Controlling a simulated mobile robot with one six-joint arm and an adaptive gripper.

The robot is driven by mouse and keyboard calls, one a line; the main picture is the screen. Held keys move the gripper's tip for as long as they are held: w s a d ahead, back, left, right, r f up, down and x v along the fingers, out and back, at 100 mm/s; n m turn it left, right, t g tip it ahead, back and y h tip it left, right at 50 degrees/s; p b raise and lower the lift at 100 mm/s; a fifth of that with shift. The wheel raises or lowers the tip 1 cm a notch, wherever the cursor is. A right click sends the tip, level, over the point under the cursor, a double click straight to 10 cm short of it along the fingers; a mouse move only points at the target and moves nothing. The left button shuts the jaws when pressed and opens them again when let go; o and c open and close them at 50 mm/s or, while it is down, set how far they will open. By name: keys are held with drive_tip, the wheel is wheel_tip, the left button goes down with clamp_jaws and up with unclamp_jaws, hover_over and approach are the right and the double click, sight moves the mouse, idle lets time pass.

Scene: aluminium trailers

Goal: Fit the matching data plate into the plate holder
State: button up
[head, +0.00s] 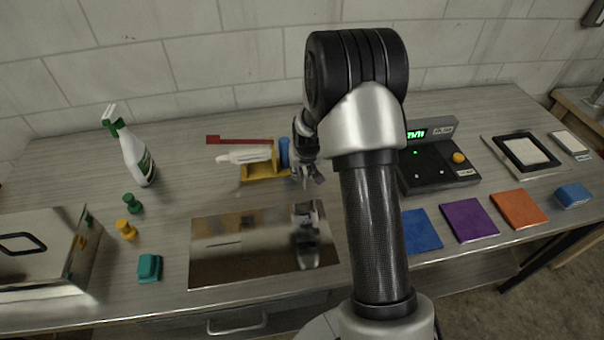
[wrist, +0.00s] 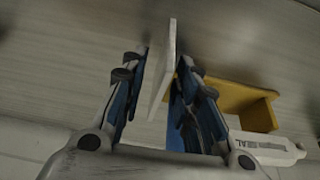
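My gripper (wrist: 163,75) shows in the wrist view with its two blue-padded fingers apart. A thin pale plate (wrist: 163,70) stands nearly edge-on between them, close to the right finger, with a gap at the left one. In the head view my gripper (head: 311,175) is low over the bench, just right of a yellow caddy (head: 262,176); the plate cannot be made out there. A black frame (head: 525,151) around a pale panel lies on a metal sheet at the right. I cannot tell whether this is the plate holder. A small pale plate (head: 570,143) lies beside it.
A black device (head: 435,165) with a green display stands right of my arm. Blue, purple (head: 468,220) and orange sheets lie in front. A shiny metal sheet (head: 235,250) lies front centre; a spray bottle (head: 136,154) stands left.

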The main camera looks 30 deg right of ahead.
drive_tip(key=shift+w+d+f, duration=0.1)
drive_tip(key=shift+w+f, duration=0.1)
drive_tip(key=shift+f, duration=0.2)
clamp_jaws()
